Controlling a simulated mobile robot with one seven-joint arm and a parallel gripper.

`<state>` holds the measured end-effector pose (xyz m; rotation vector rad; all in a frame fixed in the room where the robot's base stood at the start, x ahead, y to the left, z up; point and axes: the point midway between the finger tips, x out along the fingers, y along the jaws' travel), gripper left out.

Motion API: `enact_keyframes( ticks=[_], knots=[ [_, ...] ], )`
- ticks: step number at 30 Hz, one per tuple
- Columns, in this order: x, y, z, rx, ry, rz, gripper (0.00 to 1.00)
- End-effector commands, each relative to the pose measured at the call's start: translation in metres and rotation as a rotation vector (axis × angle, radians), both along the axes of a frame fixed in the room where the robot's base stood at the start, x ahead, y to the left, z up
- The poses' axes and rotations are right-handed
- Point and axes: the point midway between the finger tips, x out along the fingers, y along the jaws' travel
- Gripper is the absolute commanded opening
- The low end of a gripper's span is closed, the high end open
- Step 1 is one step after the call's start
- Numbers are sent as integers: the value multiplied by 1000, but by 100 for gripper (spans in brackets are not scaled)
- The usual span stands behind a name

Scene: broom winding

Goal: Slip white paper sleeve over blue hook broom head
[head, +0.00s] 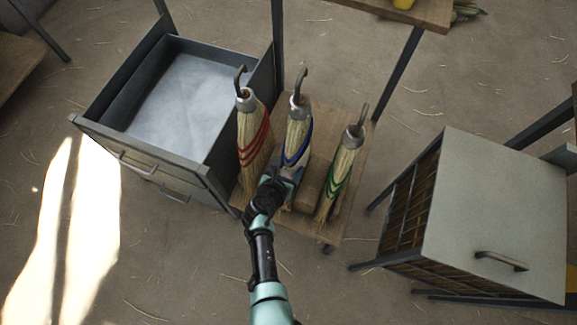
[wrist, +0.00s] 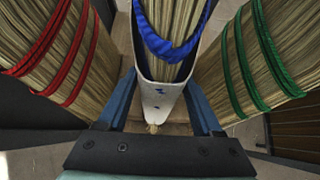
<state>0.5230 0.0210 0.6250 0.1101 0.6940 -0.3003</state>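The blue-banded broom (head: 298,130) stands in the middle of three brooms, its dark hook at the top. In the wrist view its blue bands (wrist: 168,45) show at top centre. The white paper sleeve (wrist: 160,96) wraps around the broom head below and beside the bands, with a bit of straw showing under its lower end. My gripper (wrist: 160,82) has its two blue fingers against the sleeve's left and right sides and looks shut on it. In the head view my gripper (head: 284,180) is at the broom's lower front and mostly hides the sleeve.
A red-banded broom (head: 252,135) stands close on the left and a green-banded broom (head: 342,168) on the right. All stand on a low wooden platform (head: 325,115). An open drawer unit (head: 200,172) is at left; a grey-topped cabinet (head: 500,210) is at right.

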Motion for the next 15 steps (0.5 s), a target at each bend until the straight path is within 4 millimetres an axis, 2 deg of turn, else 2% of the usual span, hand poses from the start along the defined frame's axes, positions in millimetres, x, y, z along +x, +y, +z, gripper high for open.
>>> enact_keyframes(
  ticks=[1,4,15],
  knots=[
    [0,0,0,0,0,0,78],
    [0,0,0,0,0,0,95],
    [-3,1,4,-1,0,1,95]
  ],
)
